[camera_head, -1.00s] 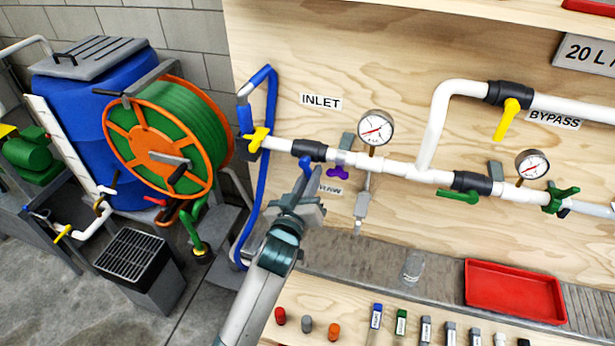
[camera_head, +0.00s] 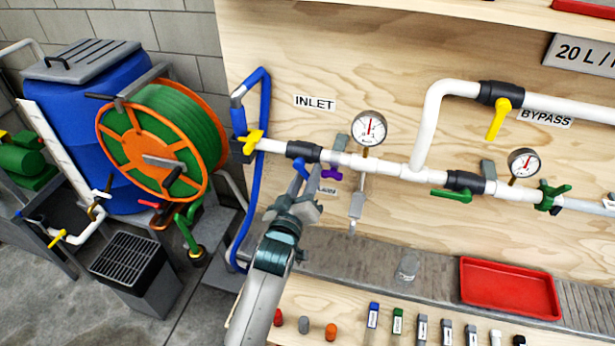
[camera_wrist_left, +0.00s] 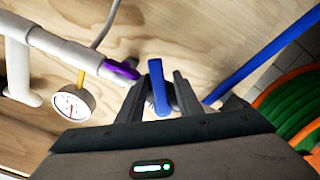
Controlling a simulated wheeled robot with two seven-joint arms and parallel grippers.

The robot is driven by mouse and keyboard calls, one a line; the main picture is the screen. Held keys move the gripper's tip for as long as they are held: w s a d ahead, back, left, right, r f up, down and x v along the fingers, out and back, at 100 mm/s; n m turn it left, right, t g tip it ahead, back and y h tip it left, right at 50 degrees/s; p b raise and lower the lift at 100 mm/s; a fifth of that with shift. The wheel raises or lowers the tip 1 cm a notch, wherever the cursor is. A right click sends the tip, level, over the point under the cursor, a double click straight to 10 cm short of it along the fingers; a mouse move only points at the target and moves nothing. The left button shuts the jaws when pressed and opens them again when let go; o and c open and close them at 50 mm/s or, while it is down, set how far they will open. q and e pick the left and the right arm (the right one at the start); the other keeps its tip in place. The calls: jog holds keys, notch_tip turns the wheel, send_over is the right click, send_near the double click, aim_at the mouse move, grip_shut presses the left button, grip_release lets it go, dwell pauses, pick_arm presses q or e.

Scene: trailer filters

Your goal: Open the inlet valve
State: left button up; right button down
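The inlet valve's black body (camera_head: 303,151) sits on the white pipe below the INLET label (camera_head: 315,102). Its blue lever (camera_head: 300,170) hangs down from the body, across the pipe's line. My left gripper (camera_head: 297,196) is just below the valve, reaching up to the lever. In the left wrist view the lever (camera_wrist_left: 158,88) stands between the two fingers of the left gripper (camera_wrist_left: 160,92). Gaps show on both sides of the lever, so the fingers look open around it. Contact cannot be made out. My right gripper is not in view.
A purple handle (camera_head: 332,173) is close to the right of the lever. A pressure gauge (camera_head: 369,128) stands above the pipe. A yellow handle (camera_head: 253,141) and blue hose (camera_head: 265,110) are to the left. A red tray (camera_head: 510,288) lies at the lower right.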

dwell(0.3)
pick_arm(q)
jog(key=shift+a+f+m, duration=0.2)
jog(key=shift+f+m, duration=0.05)
jog(key=shift+m, duration=0.85)
jog(key=shift+w+a+m, duration=0.15)
jog(key=shift+a+m, duration=0.1)
jog(key=shift+m, duration=0.65)
jog(key=s+a+m+b, duration=0.2)
jog(key=s+a, duration=0.1)
jog(key=s, duration=0.5)
jog(key=s+a+m+b, duration=0.1)
jog(key=s+a+b, duration=0.2)
jog(key=s, duration=0.5)
notch_tip(320, 180, down, 26)
jog(key=a+g+y+b, duration=0.1)
jog(key=a+g+b, duration=0.1)
jog(key=g, duration=0.1)
jog(key=shift+w+a+m+g+y, duration=0.3)
jog(key=shift+w+a+m+g, duration=0.1)
jog(key=shift+w, duration=0.05)
jog(key=shift+r, duration=0.1)
